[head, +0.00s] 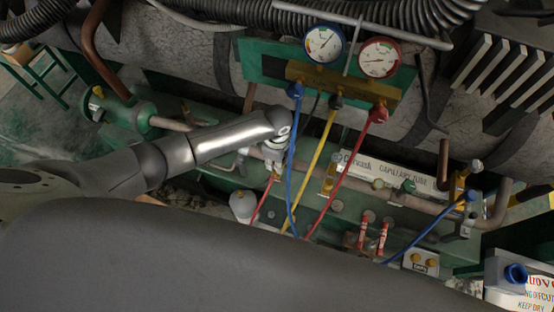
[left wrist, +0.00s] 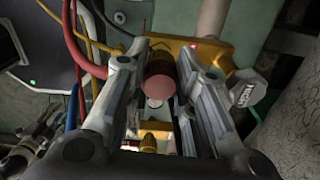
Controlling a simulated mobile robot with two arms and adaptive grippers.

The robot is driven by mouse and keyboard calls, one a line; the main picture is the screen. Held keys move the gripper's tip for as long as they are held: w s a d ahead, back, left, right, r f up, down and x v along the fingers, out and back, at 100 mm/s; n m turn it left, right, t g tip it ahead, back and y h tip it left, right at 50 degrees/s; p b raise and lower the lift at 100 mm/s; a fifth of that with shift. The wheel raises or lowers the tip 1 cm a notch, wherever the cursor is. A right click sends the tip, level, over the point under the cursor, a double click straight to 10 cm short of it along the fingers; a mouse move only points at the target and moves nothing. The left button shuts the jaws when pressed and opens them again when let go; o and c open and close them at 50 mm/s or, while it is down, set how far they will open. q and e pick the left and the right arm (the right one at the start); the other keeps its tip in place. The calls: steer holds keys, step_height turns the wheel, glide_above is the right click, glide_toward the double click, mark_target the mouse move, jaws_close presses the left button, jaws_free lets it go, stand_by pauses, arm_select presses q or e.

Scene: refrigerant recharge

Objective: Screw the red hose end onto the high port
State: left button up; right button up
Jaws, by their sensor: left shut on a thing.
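My left gripper (head: 274,160) is over the green machine bed, left of the yellow hose. In the left wrist view its two fingers (left wrist: 164,62) are closed around the red hose end (left wrist: 160,88), a pinkish-red round piece with a dark brass collar. The red hose (left wrist: 78,50) loops in from the upper left. A brass valve block (left wrist: 208,52) lies just beyond the fingertips, with a pale cap marked HIGH (left wrist: 246,88) on its right. The port mouth is hidden by the hose end and fingers. I cannot tell whether the threads are engaged. My right gripper is not in view.
The manifold (head: 340,82) with blue (head: 325,42) and red (head: 380,57) gauges stands behind. Its blue, yellow and red hoses hang in front, close right of my left gripper. Another blue hose (head: 425,235) reaches a fitting at right. Pipes and a white label plate (head: 400,172) crowd the bed.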

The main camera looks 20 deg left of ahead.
arm_select(q)
steer(key=shift+f+b, duration=0.65)
steer(key=shift+f, duration=0.3)
stand_by(0.6)
steer(key=shift+m, duration=1.8)
steer(key=m, duration=0.3)
steer(key=shift+m, duration=0.3)
steer(key=m, duration=0.3)
steer(key=shift+f+m, duration=0.1)
steer(key=shift+m, duration=0.2)
